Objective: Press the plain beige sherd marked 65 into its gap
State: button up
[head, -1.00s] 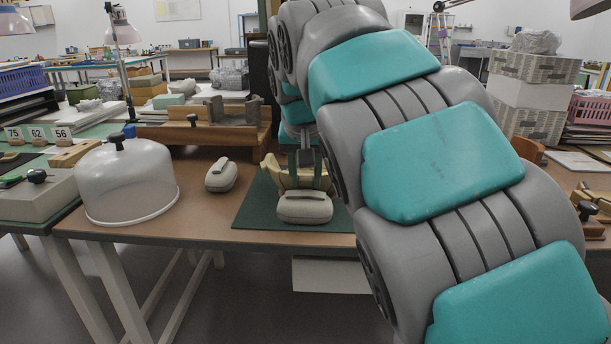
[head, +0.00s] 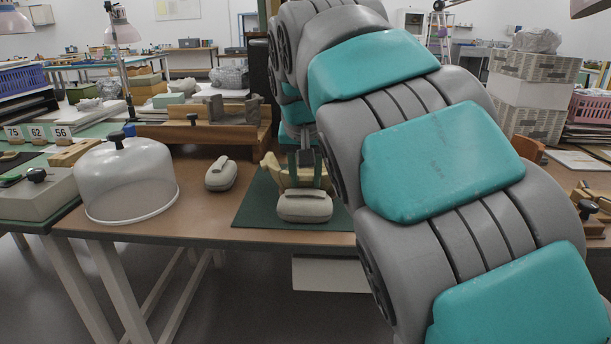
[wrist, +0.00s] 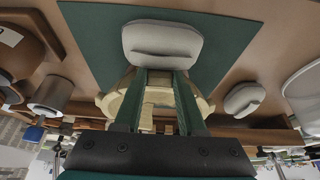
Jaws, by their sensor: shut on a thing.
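A pale beige vessel (head: 275,171) stands on the green mat (head: 250,211), behind a grey padded bag (head: 304,207). My gripper (head: 306,180) is down at the vessel, its green fingers partly hidden behind the bag. In the wrist view the two fingers (wrist: 160,78) reach to the vessel (wrist: 116,103) and the bag (wrist: 162,42) lies just beyond their tips. The gripper is shut on a beige piece (wrist: 160,97) between the fingers, taken as the sherd. Its number cannot be read. Whether it sits flush in the gap cannot be told; fingers and bag hide the contact.
A second grey bag (head: 221,175) lies left of the mat. A wooden stand (head: 195,134) is behind. Number cards (head: 37,134) stand far left. Bare tabletop (head: 205,218) shows along the front.

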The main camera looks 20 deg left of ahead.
jog(key=o, duration=1.1)
jog(key=shift+f, duration=0.1)
jog(key=shift+o, duration=0.2)
jog(key=v, duration=0.8)
